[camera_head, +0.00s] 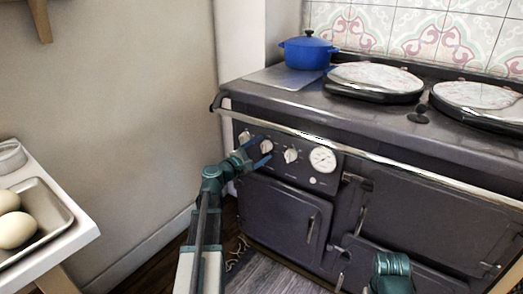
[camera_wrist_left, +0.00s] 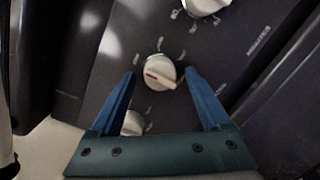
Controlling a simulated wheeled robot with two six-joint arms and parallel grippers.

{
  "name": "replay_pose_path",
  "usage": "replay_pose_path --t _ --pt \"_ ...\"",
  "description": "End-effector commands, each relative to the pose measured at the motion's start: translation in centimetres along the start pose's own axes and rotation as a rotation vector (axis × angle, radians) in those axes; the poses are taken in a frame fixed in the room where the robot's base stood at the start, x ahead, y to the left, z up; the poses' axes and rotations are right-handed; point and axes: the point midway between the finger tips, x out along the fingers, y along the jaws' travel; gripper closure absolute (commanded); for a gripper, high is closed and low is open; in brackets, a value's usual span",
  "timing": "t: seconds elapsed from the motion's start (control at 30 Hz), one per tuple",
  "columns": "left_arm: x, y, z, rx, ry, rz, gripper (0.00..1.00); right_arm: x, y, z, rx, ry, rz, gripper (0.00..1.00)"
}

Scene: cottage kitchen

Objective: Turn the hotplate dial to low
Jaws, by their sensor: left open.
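The dark range (camera_head: 286,208) carries a row of white dials on its front panel. My left gripper (camera_head: 257,152) is open at the middle dial (camera_head: 267,146). In the left wrist view this dial (camera_wrist_left: 159,73) sits between the tips of my open left gripper (camera_wrist_left: 160,80), with a gap visible on each side. Its raised bar is slanted and has a red mark at its left end. Small symbols surround it, too small to read. Other dials are at the left (camera_head: 245,136) and right (camera_head: 291,155). My right gripper is out of view; only part of that arm shows.
A steel rail (camera_head: 400,162) runs along the range front above the panel. A round gauge (camera_head: 322,159) is right of the dials. A blue pot (camera_head: 306,52) stands on the flat plate (camera_head: 277,79). A white table (camera_head: 74,231) with a tray of eggs is at left.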

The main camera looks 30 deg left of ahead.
Motion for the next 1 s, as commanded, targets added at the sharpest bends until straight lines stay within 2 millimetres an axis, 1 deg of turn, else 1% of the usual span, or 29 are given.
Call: replay_pose_path --t 0.27,0.3,0.37,0.4,0.47,0.5,0.57,0.6,0.73,1.0 --pt "0.15 -0.01 0.01 0.0 0.0 0.0 0.2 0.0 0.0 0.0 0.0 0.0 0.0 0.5" --pt "0.15 -0.01 0.01 0.0 0.0 0.0 0.22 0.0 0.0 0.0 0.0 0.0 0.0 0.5" --pt "0.14 -0.01 0.01 0.0 0.0 0.0 0.32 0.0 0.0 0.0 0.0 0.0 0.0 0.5" --pt "0.14 -0.01 0.01 0.0 0.0 0.0 0.4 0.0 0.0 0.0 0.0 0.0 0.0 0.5" --pt "0.13 -0.01 0.01 0.0 0.0 0.0 0.5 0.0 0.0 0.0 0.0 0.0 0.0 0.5" --pt "0.13 -0.01 0.01 0.0 0.0 0.0 0.58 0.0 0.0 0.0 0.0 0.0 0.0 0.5" --pt "0.13 -0.01 0.01 0.0 0.0 0.0 0.68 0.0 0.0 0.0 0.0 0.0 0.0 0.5" --pt "0.13 -0.01 0.01 0.0 0.0 0.0 0.76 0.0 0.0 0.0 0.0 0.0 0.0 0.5" --pt "0.13 -0.01 0.01 0.0 0.0 0.0 0.99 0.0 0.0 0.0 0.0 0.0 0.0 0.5" --pt "0.13 0.03 0.03 0.023 0.001 -0.002 1.0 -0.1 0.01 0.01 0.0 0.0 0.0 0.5"
